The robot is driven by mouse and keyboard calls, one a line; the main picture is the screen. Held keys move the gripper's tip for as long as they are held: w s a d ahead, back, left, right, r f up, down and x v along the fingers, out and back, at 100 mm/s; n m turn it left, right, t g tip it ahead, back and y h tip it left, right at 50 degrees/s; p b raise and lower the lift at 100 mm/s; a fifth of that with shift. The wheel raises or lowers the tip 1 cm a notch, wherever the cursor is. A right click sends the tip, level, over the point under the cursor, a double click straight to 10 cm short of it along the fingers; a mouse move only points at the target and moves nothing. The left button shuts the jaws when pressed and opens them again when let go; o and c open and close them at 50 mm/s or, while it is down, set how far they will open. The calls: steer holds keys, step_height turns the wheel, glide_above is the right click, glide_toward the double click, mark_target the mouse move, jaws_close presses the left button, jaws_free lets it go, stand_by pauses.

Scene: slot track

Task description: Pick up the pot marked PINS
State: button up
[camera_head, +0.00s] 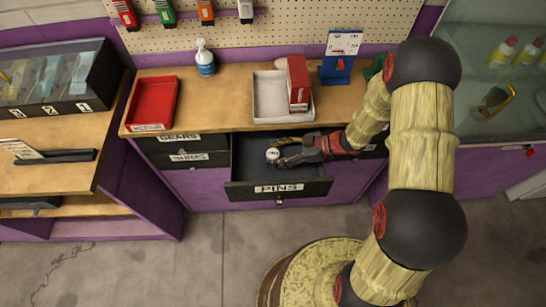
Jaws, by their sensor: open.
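A drawer labelled PINS (278,188) is pulled out of the workbench. A small round white-topped pot (272,153) stands inside it; the mark on its lid is too small to read. My gripper (281,152) is open, reaching into the drawer from the right. Its fingers are at the pot's right side; I cannot tell whether they touch it. Part of the pot and the drawer's inside are hidden behind the gripper.
On the benchtop stand a red tray (152,104), a spray bottle (205,60), a white tray (268,104) holding a red box (298,82), and a blue sign stand (338,68). Shut drawers, one marked GEARS (180,138), lie to the left.

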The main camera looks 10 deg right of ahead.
steer(key=shift+c, duration=0.6)
steer(key=c, duration=1.1)
